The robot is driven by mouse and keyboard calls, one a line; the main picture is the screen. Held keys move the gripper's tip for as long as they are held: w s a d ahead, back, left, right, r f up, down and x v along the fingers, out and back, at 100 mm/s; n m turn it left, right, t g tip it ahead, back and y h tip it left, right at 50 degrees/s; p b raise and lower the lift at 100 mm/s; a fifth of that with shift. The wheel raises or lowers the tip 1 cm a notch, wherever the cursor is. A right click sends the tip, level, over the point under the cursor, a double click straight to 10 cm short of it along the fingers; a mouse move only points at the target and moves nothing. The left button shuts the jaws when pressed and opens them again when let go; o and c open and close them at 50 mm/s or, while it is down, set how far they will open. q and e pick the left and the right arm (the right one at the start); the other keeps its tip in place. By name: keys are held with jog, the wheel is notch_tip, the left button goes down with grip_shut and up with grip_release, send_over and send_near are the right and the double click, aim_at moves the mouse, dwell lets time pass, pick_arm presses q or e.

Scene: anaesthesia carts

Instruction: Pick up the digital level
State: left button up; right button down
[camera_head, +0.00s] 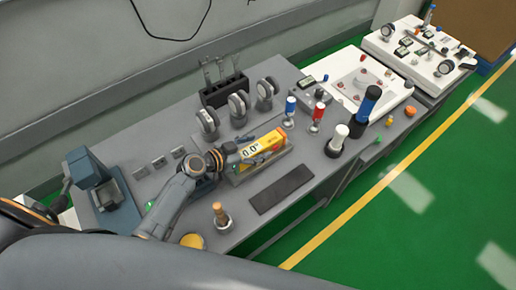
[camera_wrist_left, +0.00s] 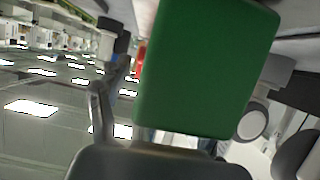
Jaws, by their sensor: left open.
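The digital level (camera_head: 272,143) is a yellow-orange block with a white display reading about 0.0°. It lies in a grey holder on the grey cart top in the head view. My left gripper (camera_head: 247,152) is open, with its fingers at the level's left end and partly over it. I cannot tell whether they touch it. In the left wrist view a large green face (camera_wrist_left: 205,70) fills the middle, close to the camera; I cannot tell what it belongs to. My right gripper is not in view.
Round grey gauges (camera_head: 238,104) stand behind the level, with a black rack (camera_head: 224,90) further back. Blue and red-topped parts (camera_head: 318,112) and a white-topped cylinder (camera_head: 337,140) stand to its right. A dark flat strip (camera_head: 282,189) lies in front. A grey vice-like device (camera_head: 92,172) stands left.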

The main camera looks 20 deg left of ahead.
pick_arm(q)
grip_shut()
